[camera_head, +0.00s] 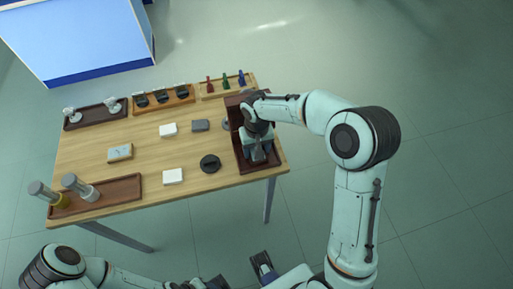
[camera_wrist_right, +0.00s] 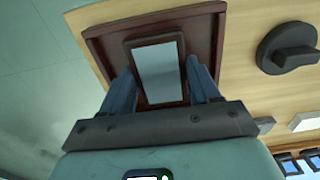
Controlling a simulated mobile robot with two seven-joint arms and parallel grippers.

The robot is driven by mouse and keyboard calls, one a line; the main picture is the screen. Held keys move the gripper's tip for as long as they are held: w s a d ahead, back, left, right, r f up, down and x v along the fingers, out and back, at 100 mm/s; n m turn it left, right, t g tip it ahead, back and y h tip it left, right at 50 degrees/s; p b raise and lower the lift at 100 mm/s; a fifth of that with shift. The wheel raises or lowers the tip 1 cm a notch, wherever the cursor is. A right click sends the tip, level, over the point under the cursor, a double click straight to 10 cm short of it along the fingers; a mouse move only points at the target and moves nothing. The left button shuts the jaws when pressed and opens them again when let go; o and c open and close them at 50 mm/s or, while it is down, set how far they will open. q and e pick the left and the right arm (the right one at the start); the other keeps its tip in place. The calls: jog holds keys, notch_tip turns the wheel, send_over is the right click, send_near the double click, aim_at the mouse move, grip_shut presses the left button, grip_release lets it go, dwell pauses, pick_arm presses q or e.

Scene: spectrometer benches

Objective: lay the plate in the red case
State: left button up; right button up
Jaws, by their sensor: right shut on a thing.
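The red case (camera_head: 239,152) is a dark red-brown open tray at the table's right end; it also shows in the right wrist view (camera_wrist_right: 208,45). My right gripper (camera_head: 258,153) reaches down over it and hides much of it. In the right wrist view the gripper's two blue fingers (camera_wrist_right: 163,88) are shut on the plate (camera_wrist_right: 158,72), a pale grey rectangle with a dark red-brown border. The plate is within the case's outline; I cannot tell whether it touches the floor of the case. My left gripper is low in the head view, partly cut off, with its jaws unclear.
A black round knobbed thing (camera_head: 210,163) lies left of the case. White blocks (camera_head: 172,176), a grey block (camera_head: 200,125) and a pale box (camera_head: 120,153) lie mid-table. A tray with cylinders (camera_head: 120,190) is front left. Racks (camera_head: 163,99) line the back edge.

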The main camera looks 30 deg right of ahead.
jog(key=o, duration=0.7)
jog(key=shift+f, duration=0.15)
jog(key=o, duration=0.5)
jog(key=shift+c, duration=0.2)
jog(key=shift+r, duration=0.2)
notch_tip(320, 180, up, 12)
jog(key=p, duration=0.1)
